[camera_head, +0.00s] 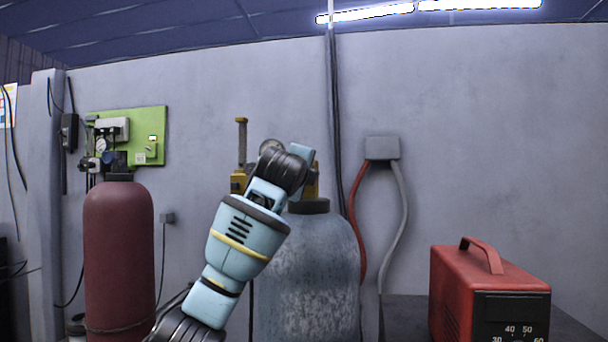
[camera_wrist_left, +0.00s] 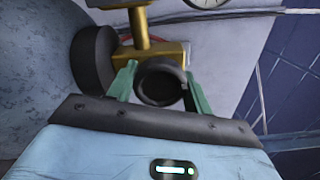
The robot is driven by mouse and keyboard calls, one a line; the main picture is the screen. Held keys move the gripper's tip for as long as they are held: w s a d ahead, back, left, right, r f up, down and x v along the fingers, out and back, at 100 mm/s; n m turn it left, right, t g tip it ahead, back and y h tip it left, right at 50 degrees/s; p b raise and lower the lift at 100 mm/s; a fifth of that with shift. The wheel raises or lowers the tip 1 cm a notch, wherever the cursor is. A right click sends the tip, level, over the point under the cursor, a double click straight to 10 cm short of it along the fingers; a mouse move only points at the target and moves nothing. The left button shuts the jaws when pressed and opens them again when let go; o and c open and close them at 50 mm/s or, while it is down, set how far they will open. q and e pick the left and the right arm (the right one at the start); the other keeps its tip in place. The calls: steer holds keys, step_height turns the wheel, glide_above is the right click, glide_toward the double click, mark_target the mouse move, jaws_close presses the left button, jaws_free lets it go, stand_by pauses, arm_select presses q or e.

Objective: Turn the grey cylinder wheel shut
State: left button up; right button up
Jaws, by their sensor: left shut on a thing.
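The grey cylinder (camera_head: 312,275) stands upright at the centre of the head view, with a dark collar and brass valve on top. Its mottled side also shows at the left of the wrist view (camera_wrist_left: 28,60). The dark round wheel (camera_wrist_left: 160,84) sits on the brass valve body (camera_wrist_left: 148,52). My left gripper (camera_wrist_left: 160,80) is shut on the wheel, one green finger on each side. In the head view my left gripper (camera_head: 302,153) is at the valve, and my wrist hides the wheel. My right gripper is not in view.
A dark red cylinder (camera_head: 118,255) stands at the left below a green panel (camera_head: 150,140). A red machine (camera_head: 485,295) sits on a dark surface at the right. A red and a grey hose hang from a wall box (camera_head: 382,148) behind the grey cylinder.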

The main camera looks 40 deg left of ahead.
arm_select(q)
steer(key=shift+f+m, duration=0.1)
steer(key=shift+m, duration=0.8)
steer(key=shift+w, duration=0.1)
steer(key=o, duration=1)
steer(key=shift+c, duration=0.2)
steer(key=v, duration=0.8)
